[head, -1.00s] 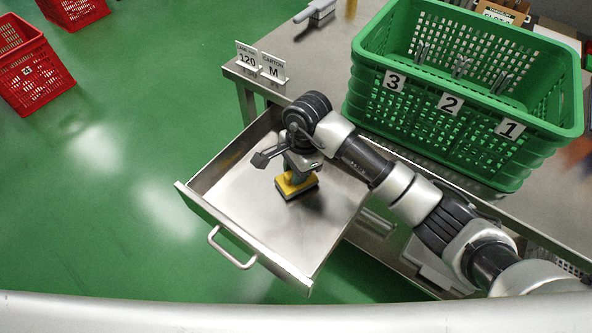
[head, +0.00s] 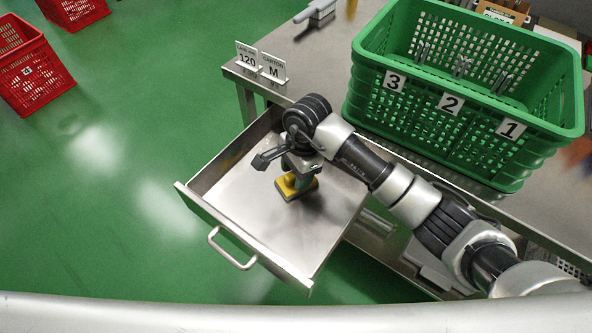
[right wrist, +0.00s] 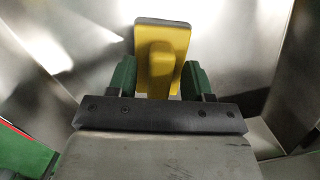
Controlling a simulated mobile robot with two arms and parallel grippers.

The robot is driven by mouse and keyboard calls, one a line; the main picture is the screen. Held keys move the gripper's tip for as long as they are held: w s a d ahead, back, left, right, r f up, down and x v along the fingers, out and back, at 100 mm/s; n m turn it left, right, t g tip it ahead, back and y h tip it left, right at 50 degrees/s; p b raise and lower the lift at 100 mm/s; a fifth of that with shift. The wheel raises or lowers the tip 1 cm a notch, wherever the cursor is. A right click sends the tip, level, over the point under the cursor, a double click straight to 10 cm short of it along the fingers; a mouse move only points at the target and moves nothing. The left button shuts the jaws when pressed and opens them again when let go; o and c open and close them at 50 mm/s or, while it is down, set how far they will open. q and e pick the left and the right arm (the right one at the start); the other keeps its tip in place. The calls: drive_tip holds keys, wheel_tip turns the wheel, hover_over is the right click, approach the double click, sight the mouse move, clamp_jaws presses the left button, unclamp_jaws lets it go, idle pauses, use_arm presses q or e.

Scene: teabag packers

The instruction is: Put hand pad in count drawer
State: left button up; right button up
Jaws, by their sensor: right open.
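The hand pad (head: 291,189) is a yellow block with a raised grip and a dark edge. It is inside the open metal count drawer (head: 233,203), on or just above its floor; I cannot tell which. My right gripper (head: 297,174) is over the pad, inside the drawer. In the right wrist view the pad (right wrist: 163,38) shows between and beyond the green fingers of my right gripper (right wrist: 159,82). The fingers are open, one on each side of the pad's raised grip. My left gripper is not in view.
A green crate (head: 420,125) with numbers 1, 2 and 3 stands on the steel table (head: 314,62) above the drawer. Two small signs (head: 260,64) stand at the table's left edge. Red crates (head: 38,77) are on the floor at upper left. The drawer floor around the pad is bare.

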wheel_tip(320, 180, up, 2)
drive_tip(key=shift+w+d+r, duration=0.15)
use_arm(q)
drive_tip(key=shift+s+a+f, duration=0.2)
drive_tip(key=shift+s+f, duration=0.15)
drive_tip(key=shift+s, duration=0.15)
use_arm(e)
wheel_tip(320, 180, up, 10)
drive_tip(key=d, duration=0.1)
drive_tip(key=shift+w+d, duration=0.15)
drive_tip(key=shift+w, duration=0.15)
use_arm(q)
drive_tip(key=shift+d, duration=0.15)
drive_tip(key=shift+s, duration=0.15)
